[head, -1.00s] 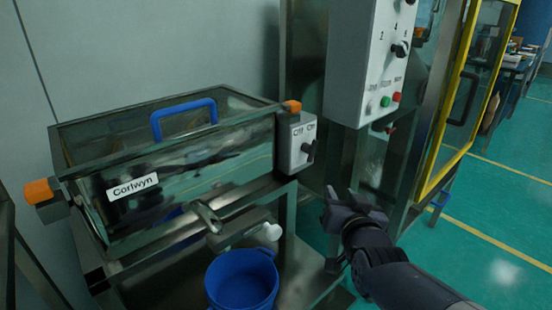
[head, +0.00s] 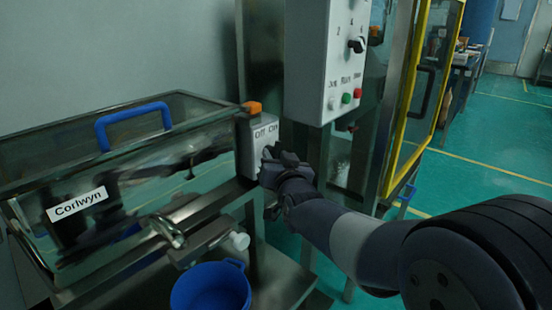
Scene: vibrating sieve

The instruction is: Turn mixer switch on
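The mixer is a glossy metal box labelled "Corlwyn" (head: 78,205) with a blue handle (head: 133,122) on its lid. A small grey switch box (head: 264,132) marked "Off" and "On" sits at its right end. My gripper (head: 270,165) is right in front of the lower part of this box and hides the black switch knob. I cannot tell whether it touches the knob. The fingers are small and dark here, so whether they are open or shut is unclear.
A grey control panel (head: 325,60) with a black knob and coloured buttons stands just right of the switch box. A blue bucket (head: 210,290) is below the mixer's spout. A yellow-framed door (head: 410,100) is farther right, with open green floor beyond.

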